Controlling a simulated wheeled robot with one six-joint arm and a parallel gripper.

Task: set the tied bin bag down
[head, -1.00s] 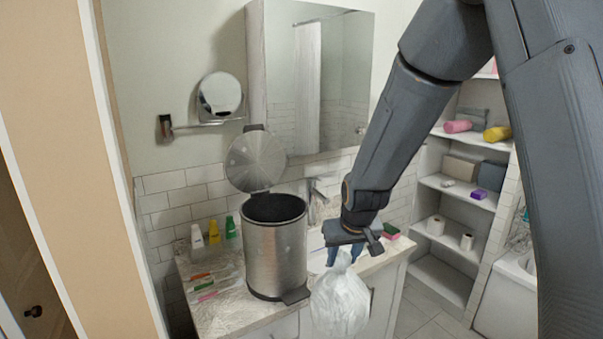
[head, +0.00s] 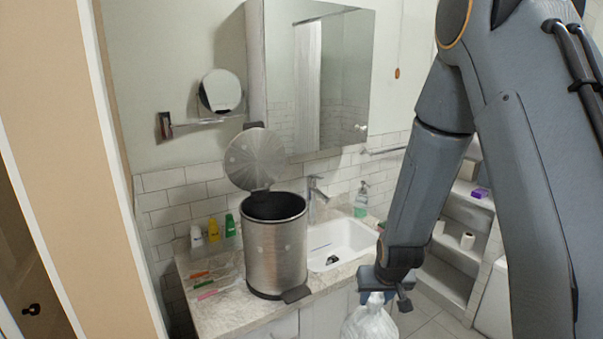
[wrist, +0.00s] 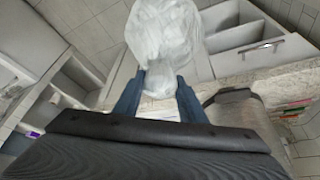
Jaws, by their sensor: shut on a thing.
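The tied bin bag (head: 370,322) is white and translucent, and hangs below my gripper (head: 378,296) in the head view, its lower part cut off by the frame edge. My gripper is shut on the bag's top and holds it in front of the counter's right end. In the wrist view the bag (wrist: 162,45) hangs beyond the two blue fingers of my gripper (wrist: 157,88), with drawer fronts and floor tiles behind it.
A steel pedal bin (head: 275,245) with its lid up stands on the counter (head: 225,316) beside the sink (head: 338,243). Small bottles (head: 213,230) stand at the back left. Shelves (head: 455,248) stand at the right. Floor tiles (head: 432,328) show between counter and shelves.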

